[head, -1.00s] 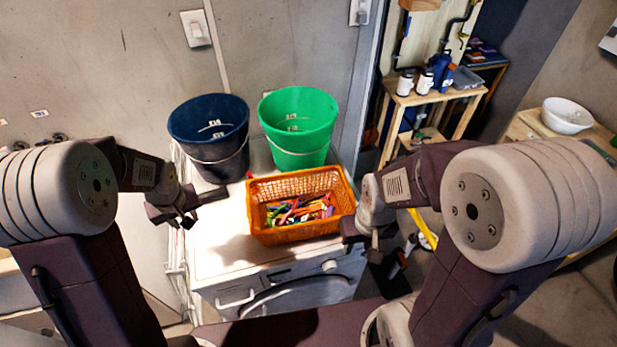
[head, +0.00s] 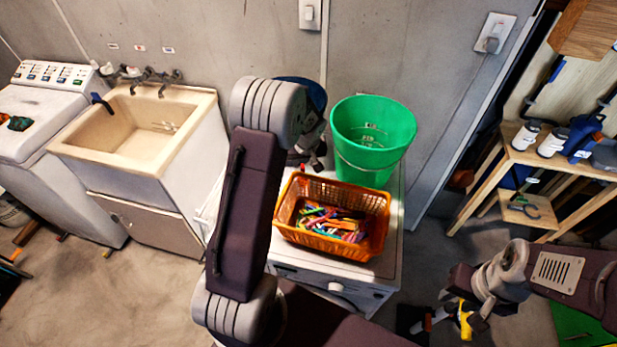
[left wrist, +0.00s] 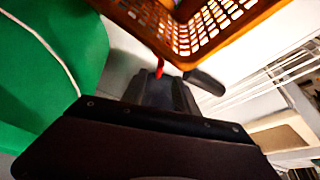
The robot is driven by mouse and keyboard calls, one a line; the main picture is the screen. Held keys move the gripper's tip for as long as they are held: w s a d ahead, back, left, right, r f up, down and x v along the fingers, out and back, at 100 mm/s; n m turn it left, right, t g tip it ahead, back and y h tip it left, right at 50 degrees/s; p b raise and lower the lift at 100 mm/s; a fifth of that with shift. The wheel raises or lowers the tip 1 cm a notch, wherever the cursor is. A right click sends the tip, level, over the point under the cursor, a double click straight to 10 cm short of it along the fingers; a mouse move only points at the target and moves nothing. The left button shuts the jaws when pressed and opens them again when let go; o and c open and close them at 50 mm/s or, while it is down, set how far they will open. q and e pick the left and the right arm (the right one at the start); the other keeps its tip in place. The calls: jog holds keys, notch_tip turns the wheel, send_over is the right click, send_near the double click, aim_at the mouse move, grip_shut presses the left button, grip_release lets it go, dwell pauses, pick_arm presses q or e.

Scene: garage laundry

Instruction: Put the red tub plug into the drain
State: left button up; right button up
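My right gripper (head: 468,308) looks open and empty at lower right.
The orange basket (head: 300,240) of coloured pegs sits on the white washer (head: 391,220), with the green bucket (head: 372,130) behind it. The dark blue bucket (head: 303,88) is mostly hidden. A wooden shelf (head: 545,160) stands at right.

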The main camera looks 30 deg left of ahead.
aim_at(303, 168)
pick_arm(q)
jog(key=x, duration=0.4)
jog(key=p+x, duration=0.1)
jog(key=x, duration=0.3)
jog(key=shift+a+f, duration=0.1)
jog(key=shift+f, duration=0.2)
jog(key=shift+w+f, duration=0.2)
jog(key=shift+f, duration=0.05)
jog(key=shift+s+r, duration=0.1)
grip_shut()
